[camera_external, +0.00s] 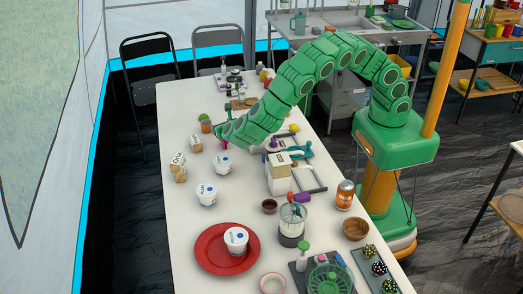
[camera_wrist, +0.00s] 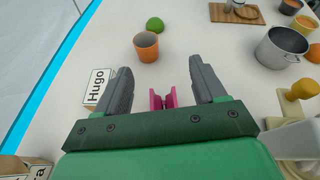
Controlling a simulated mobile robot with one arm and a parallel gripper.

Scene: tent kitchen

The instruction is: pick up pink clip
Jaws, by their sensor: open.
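The pink clip (camera_wrist: 158,101) stands on the white table in the wrist view. It lies in the gap between the two grey fingers of my gripper (camera_wrist: 160,68), with space on both sides. The gripper is open and holds nothing. The green palm edge hides the clip's near part. In the external view my gripper (camera_external: 221,131) is low over the table's left half, and a bit of the pink clip (camera_external: 224,145) shows just below it.
A block lettered "Hugo" (camera_wrist: 97,86) is close to the left finger. An orange cup (camera_wrist: 147,46) and a green ball (camera_wrist: 155,25) stand beyond the clip. A metal pot (camera_wrist: 280,47) is at the right. White tubs (camera_external: 222,164) stand nearer the camera in the external view.

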